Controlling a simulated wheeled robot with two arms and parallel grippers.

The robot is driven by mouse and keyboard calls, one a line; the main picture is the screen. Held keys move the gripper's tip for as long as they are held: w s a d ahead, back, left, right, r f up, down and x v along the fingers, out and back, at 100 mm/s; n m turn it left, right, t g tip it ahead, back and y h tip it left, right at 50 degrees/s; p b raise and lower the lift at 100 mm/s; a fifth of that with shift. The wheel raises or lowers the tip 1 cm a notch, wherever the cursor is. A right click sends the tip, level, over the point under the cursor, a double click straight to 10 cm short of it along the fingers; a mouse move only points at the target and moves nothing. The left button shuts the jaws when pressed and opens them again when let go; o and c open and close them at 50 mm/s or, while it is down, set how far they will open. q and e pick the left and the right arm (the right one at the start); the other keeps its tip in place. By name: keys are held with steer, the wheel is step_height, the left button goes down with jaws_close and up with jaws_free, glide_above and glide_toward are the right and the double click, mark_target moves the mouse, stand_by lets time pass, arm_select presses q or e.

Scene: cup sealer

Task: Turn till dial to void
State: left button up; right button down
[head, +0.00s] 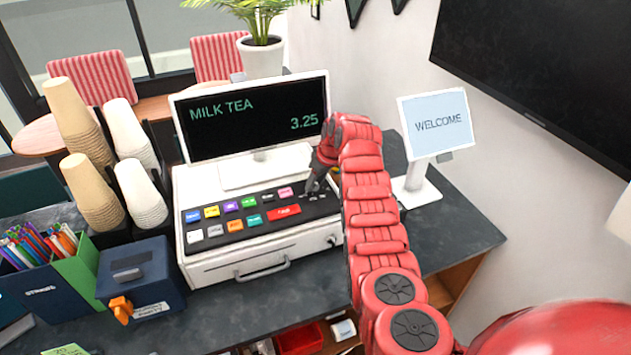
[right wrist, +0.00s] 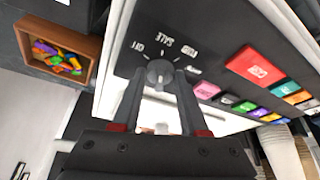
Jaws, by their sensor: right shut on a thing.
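The till (head: 250,262) is a white cash register on the dark counter, with colored keys on a black panel. Its screen (head: 252,115) reads MILK TEA 3.25. My right gripper (head: 312,184) reaches down to the right end of the key panel and hides the dial in the head view. The two fingers of my right gripper (right wrist: 160,82) are shut on the dial, one on each side. My left gripper is not in view.
A customer display (head: 437,123) reading WELCOME stands right of the till. Cup stacks (head: 138,195), a blue box (head: 140,277) and a pen holder (head: 50,285) stand at the left. A wooden tray (right wrist: 60,55) of colorful pieces lies beside the till. The counter front is clear.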

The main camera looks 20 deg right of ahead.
steer(key=shift+f+b, duration=0.1)
steer(key=shift+b, duration=0.35)
steer(key=m+b, duration=0.2)
steer(key=b, duration=0.1)
steer(key=m+h+b, duration=0.1)
steer(key=m+b, duration=0.1)
steer(key=b, duration=0.1)
steer(key=m+h+b, duration=0.1)
steer(key=m+b, duration=0.1)
steer(key=b, duration=0.1)
steer(key=shift+a+f+t, duration=0.1)
steer(key=shift+a+t, duration=0.2)
steer(key=shift+a, duration=0.05)
steer(key=shift+r+m+h+b, duration=0.2)
steer(key=shift+m+h+b, duration=0.5)
steer(key=shift+m+b, duration=0.6)
steer(key=shift+c, duration=2.2)
jaws_free()
steer(key=shift+r, duration=0.1)
